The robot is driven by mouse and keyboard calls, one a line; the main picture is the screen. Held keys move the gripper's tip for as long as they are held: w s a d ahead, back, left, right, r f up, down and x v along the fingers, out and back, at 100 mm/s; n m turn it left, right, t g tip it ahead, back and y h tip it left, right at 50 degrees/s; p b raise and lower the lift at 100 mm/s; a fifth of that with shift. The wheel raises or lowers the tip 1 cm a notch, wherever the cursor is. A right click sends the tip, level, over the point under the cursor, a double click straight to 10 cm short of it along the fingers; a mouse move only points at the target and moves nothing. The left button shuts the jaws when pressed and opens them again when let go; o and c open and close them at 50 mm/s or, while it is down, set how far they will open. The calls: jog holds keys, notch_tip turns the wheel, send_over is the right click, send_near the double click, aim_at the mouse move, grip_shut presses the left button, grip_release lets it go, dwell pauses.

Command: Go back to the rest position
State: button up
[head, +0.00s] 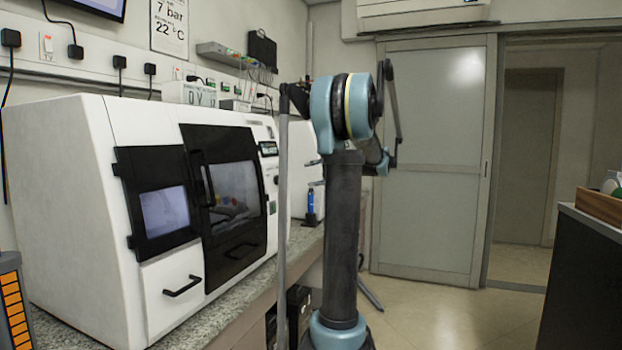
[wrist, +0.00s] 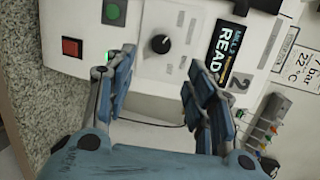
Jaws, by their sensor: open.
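My gripper (wrist: 162,88) shows in the wrist view with its two blue-grey fingers spread apart and nothing between them. Beyond the fingers is the white control panel (wrist: 180,20) of a machine, with a black knob (wrist: 161,44), a red button (wrist: 72,47), a green button (wrist: 114,12) and a dark display (wrist: 228,50) marked "MILL 2 READY". I cannot tell the exact gap between fingertips and panel. In the head view my arm stands upright in the middle, and my gripper cannot be made out there.
The white machine (head: 75,150) with a dark closed door (head: 232,185) stands on a speckled counter (head: 245,305) at the left. A dark cabinet (head: 585,275) with a wooden tray (head: 600,205) stands at the right. The floor (head: 450,312) between is clear, before a sliding door (head: 430,150).

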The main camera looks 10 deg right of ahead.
jog(key=shift+a, duration=0.1)
jog(key=s+a+f+n+g+h, duration=0.1)
jog(key=s+a+f+g+h, duration=0.15)
jog(key=s+a+f, duration=0.65)
jog(key=s+a+f+n+g+h, duration=0.15)
jog(key=s+a+f+h, duration=0.25)
jog(key=s+a+f, duration=0.5)
jog(key=s+d+f+n+h, duration=0.2)
jog(key=s+d+f+h, duration=0.1)
jog(key=s+f, duration=0.6)
jog(key=s+d+f+n+h, duration=0.2)
jog(key=s+d+f+h, duration=0.2)
jog(key=s+f, duration=0.5)
jog(key=s+d, duration=0.1)
jog(key=s, duration=0.2)
jog(key=shift+f+g, duration=0.2)
jog(key=shift+g, duration=0.1)
jog(key=shift+w+f, duration=0.2)
jog(key=shift+w, duration=0.25)
